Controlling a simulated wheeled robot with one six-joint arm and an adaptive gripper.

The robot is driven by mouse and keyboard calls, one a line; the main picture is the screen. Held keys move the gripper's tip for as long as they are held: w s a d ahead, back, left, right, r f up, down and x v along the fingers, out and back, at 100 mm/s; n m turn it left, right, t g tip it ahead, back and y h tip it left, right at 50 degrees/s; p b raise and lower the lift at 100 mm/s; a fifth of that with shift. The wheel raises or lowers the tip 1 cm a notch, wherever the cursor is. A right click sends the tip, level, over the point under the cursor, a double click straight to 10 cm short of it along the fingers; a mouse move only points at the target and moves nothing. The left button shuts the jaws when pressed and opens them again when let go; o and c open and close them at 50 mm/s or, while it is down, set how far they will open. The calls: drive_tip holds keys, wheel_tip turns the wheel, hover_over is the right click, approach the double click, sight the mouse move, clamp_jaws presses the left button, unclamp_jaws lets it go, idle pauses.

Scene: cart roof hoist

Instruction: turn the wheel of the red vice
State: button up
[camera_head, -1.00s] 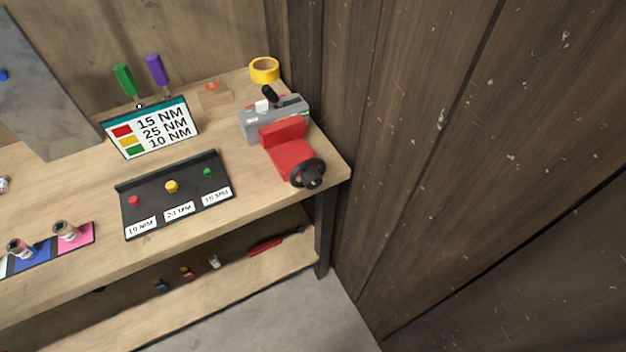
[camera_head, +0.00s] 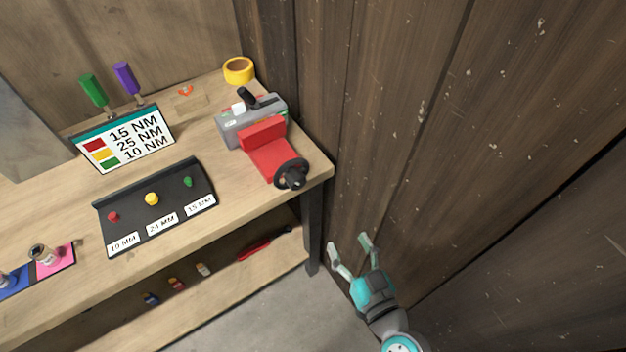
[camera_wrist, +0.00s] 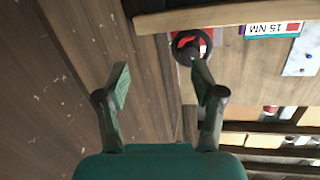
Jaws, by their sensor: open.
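The red vice (camera_head: 268,158) sits at the right end of the workbench in the head view. Its black wheel (camera_head: 291,174) faces the bench's front right corner. My gripper (camera_head: 350,241) is open and empty, in front of and to the right of the wheel, apart from it, near the wooden wall. In the wrist view the wheel (camera_wrist: 191,46) shows beyond my gripper (camera_wrist: 160,82), just above the right finger in the picture. Part of the red vice body (camera_wrist: 207,36) shows behind the wheel.
The workbench (camera_head: 232,208) carries a grey device (camera_head: 250,117) behind the vice, yellow tape (camera_head: 238,70), a torque sign (camera_head: 125,140) and a black rack (camera_head: 157,205) with coloured knobs. A lower shelf (camera_head: 220,275) holds small items. The wooden wall (camera_head: 450,150) stands close on the right.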

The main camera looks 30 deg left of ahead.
sight(300, 185)
drive_tip(key=w+a+r+n+y, duration=0.1)
drive_tip(key=a, duration=0.4)
drive_tip(key=w+a+r+n+g, duration=0.1)
drive_tip(key=w+a+r, duration=0.1)
drive_tip(key=a, duration=0.4)
drive_tip(key=w+a+r+n+g+y, duration=0.1)
drive_tip(key=a+r, duration=0.1)
drive_tip(key=a, duration=0.3)
drive_tip(key=shift+w+a+y, duration=0.25)
drive_tip(key=shift+w+y, duration=0.05)
drive_tip(key=shift+w, duration=0.1)
drive_tip(key=c, duration=1.1)
